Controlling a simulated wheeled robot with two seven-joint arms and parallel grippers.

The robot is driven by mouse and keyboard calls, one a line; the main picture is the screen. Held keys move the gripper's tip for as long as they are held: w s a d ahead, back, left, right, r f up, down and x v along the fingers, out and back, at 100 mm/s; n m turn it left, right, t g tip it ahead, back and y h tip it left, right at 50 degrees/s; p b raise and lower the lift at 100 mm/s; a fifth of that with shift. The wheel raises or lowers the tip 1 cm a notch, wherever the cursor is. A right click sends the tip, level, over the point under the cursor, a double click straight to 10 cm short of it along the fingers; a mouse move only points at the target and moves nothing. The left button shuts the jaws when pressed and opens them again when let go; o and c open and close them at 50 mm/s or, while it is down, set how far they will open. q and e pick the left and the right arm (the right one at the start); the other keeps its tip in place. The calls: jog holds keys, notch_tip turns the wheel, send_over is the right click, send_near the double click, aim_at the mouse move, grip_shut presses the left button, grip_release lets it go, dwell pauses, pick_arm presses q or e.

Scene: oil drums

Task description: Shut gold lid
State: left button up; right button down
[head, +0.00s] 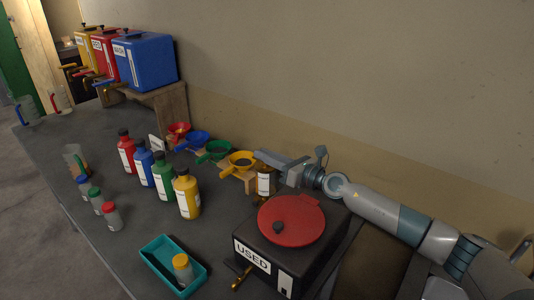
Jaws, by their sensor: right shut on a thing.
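A small jar with a gold-yellow lid (181,260) lies in the teal tray (164,278) at the front; I cannot tell how tightly the lid sits. A larger yellow bottle (187,195) with a black cap stands upright behind it. My right gripper (268,158) reaches in from the right, beside the yellow funnel (241,159). It is shut on the top of a dark brown bottle (265,181) with a white label; the fingers hide the bottle's top. My left gripper is out of view.
A black "USED" box (258,255) with a round red lid (291,221) stands under my right arm. Red, blue and green bottles (164,175) and small capped jars (110,216) stand to the left. Coloured drums (148,60) sit on a back shelf.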

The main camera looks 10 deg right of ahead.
jog(key=shift+s+a+f+n, duration=0.1)
jog(key=shift+f+n, duration=0.4)
jog(key=shift+n, duration=0.5)
jog(key=c, duration=1.8)
grip_release()
jog(key=shift+f, duration=0.1)
jog(key=shift+o, duration=0.2)
